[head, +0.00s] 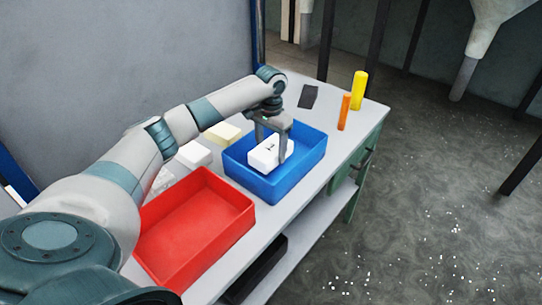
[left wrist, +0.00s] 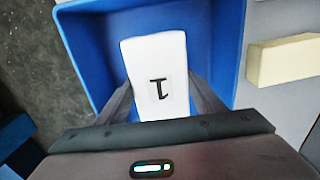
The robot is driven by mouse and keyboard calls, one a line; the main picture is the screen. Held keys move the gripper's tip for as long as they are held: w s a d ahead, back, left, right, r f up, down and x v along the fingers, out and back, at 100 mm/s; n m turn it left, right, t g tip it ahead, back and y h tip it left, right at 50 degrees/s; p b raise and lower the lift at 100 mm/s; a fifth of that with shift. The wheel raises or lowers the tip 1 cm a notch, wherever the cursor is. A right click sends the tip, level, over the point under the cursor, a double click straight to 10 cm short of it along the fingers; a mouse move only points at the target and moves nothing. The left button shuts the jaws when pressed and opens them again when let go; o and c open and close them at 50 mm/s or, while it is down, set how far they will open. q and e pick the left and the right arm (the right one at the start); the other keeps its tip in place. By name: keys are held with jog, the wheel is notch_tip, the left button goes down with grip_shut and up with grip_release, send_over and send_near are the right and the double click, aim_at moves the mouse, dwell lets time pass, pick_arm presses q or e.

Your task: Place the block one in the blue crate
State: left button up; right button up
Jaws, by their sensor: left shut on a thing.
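I cannot tell whether the block touches the crate floor. My right gripper is not in view.
An empty red crate (head: 245,211) stands nearer on the table (head: 362,113). White blocks (head: 194,154) and a cream block (head: 222,134) lie left of the blue crate. An orange cylinder (head: 344,111), a yellow cylinder (head: 359,91) and a dark flat piece (head: 308,97) are at the far end.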

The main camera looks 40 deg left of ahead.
pick_arm(q)
jog(key=shift+f, duration=0.25)
jog(key=shift+f, duration=0.1)
jog(key=shift+f, duration=0.35)
jog(key=shift+f+p, duration=0.6)
jog(key=shift+f, duration=0.8)
jog(key=shift+f, duration=0.1)
jog(key=o, duration=1)
